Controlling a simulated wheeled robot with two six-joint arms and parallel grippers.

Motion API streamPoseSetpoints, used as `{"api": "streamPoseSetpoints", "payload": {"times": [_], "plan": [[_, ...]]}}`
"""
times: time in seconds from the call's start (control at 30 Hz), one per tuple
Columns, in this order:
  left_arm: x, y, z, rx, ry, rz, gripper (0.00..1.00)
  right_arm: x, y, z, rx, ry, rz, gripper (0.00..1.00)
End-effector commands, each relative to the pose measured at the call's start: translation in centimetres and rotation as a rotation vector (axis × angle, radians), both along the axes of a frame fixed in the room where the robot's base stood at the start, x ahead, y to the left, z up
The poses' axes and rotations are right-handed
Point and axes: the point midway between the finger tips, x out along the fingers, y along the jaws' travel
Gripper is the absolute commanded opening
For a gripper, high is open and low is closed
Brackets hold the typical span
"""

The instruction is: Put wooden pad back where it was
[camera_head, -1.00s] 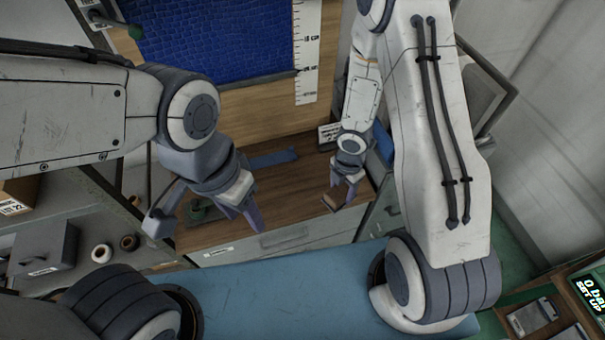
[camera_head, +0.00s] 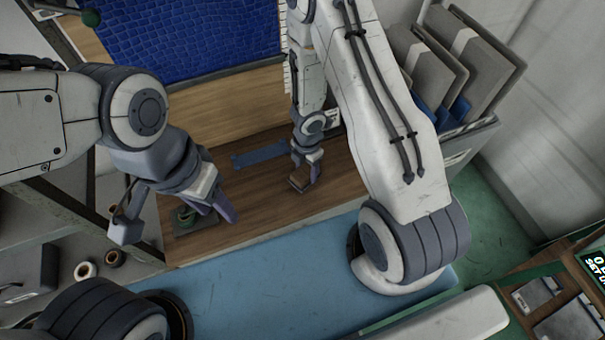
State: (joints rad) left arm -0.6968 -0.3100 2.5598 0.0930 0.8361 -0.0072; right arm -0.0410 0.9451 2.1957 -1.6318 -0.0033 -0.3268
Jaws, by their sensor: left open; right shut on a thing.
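A small wooden pad (camera_head: 298,183) is between the fingers of my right gripper (camera_head: 307,178), over the right part of the wooden worktop (camera_head: 255,205). Whether the pad touches the worktop is hard to tell from this angle. My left gripper (camera_head: 222,212) is open and empty, above the worktop's left part and pointing down toward the right. A blue strip (camera_head: 258,157) lies flat on the worktop, just left of my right gripper.
A bin with grey panels (camera_head: 470,140) stands at the right. A blue quilted panel (camera_head: 190,30) is at the back. Spools (camera_head: 86,270) sit on the left shelf. The worktop's middle is clear.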

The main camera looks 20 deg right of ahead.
Motion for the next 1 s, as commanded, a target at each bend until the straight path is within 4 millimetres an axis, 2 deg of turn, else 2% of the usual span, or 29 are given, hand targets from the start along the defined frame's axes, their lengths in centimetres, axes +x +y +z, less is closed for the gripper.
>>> {"api": "streamPoseSetpoints", "payload": {"times": [0.03, 0.2, 0.27, 0.3, 0.47, 0.5, 0.57, 1.0], "plan": [[0.0, 0.0, -1.3, 0.0, 0.0, -0.001, 0.5, 0.0, 0.0, -1.2, 0.0, 0.0, 0.003, 0.17], [0.0, 0.0, -3.5, 0.0, 0.0, 0.0, 0.5, 0.0, -0.2, -3.4, 0.0, 0.0, 0.0, 0.17], [0.0, 0.0, -3.7, 0.001, 0.001, 0.001, 0.5, 0.0, -0.3, -3.6, 0.0, 0.0, -0.003, 0.17], [0.0, 0.0, -3.7, 0.001, 0.001, 0.001, 0.5, 0.0, -0.3, -3.5, 0.0, 0.0, -0.003, 0.1], [0.0, 0.0, -3.4, 0.0, 0.0, 0.001, 0.5, -0.1, -0.4, -3.3, 0.0, 0.001, -0.004, 0.1], [0.0, 0.0, -3.4, 0.0, 0.0, 0.001, 0.5, -0.1, -0.4, -3.3, 0.0, 0.001, -0.004, 0.69], [0.0, 0.0, -3.4, 0.0, 0.0, 0.001, 0.5, -0.1, -0.4, -3.3, -0.001, 0.002, -0.005, 0.92], [0.0, 0.0, -2.9, 0.0, 0.0, 0.001, 0.5, -0.1, -0.5, -2.8, 0.0, 0.001, -0.005, 0.92]]}}
